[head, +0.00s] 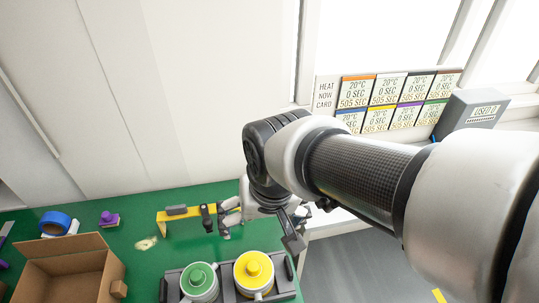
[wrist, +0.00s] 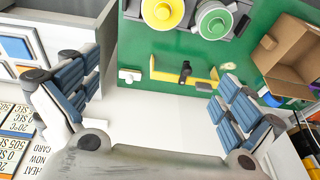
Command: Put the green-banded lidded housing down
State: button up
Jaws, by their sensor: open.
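The green-banded lidded housing (head: 199,282) stands upright with its green lid on, in the left place of a dark holder (head: 286,285) on the green table. It also shows in the wrist view (wrist: 213,21) at the top. A yellow-lidded housing (head: 253,270) stands beside it on the right, and at its left in the wrist view (wrist: 162,12). My gripper (wrist: 155,72) is open and empty, its padded fingers wide apart. It is clear of both housings, touching neither. In the head view my arm partly hides the gripper.
An open cardboard box (head: 62,272) stands on the table's left, near blue tape (head: 56,222) and a purple-topped item (head: 109,218). A yellow bracket (head: 178,214) stands behind the holder. Temperature cards (head: 383,92) and a grey box (head: 470,113) are at the back right.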

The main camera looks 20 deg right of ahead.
jog(key=s+d+r+n+t, duration=0.1)
jog(key=s+d+r, duration=0.2)
jog(key=s+d, duration=0.2)
jog(key=s, duration=0.3)
jog(key=shift+s+d+r+h, duration=0.15)
jog(key=shift+s+d+h, duration=0.15)
jog(key=shift+s, duration=0.1)
dwell(0.6)
